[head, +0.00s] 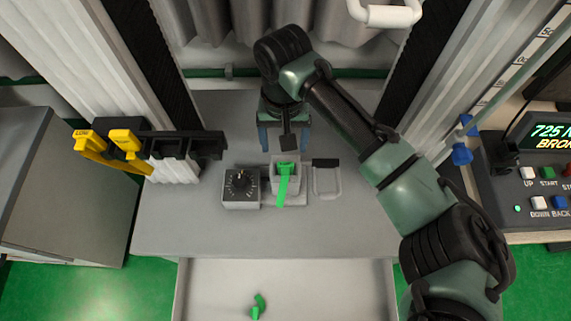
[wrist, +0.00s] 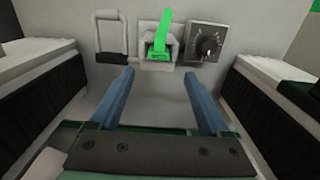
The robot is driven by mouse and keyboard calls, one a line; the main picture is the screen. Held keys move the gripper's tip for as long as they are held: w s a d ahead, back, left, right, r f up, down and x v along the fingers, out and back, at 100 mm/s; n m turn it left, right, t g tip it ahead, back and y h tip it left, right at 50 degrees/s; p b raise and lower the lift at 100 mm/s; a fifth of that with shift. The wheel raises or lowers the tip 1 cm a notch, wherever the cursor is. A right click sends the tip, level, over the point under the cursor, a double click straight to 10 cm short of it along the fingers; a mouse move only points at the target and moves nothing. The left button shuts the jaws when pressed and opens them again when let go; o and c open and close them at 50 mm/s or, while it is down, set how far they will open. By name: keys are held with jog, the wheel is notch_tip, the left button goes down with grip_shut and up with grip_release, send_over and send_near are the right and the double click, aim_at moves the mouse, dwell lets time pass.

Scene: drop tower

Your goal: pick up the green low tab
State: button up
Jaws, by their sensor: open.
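A bright green tab (head: 283,188) stands in a small grey holder (head: 287,170) on the console, its strip sticking out toward the front. It also shows in the wrist view (wrist: 162,38), in the holder at the top middle. A second, smaller green piece (head: 258,306) lies in the open drawer; I cannot read a label on either green piece. My gripper (head: 284,150) is open and empty just behind the holder. In the wrist view its blue fingers (wrist: 159,73) are spread wide, short of the holder and apart from the tab.
A dial box (head: 241,187) and a grey loop handle (head: 326,178) flank the holder closely. A black rack (head: 185,145) with yellow tabs (head: 124,141) is at the left. The open drawer (head: 335,290) is in front. A button panel (head: 530,195) is at the right.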

aim_at(286, 164)
notch_tip(286, 164, down, 3)
jog(key=shift+r, duration=0.2)
jog(key=f, duration=0.5)
jog(key=shift+s+d, duration=0.15)
jog(key=shift+s, duration=0.2)
grip_shut()
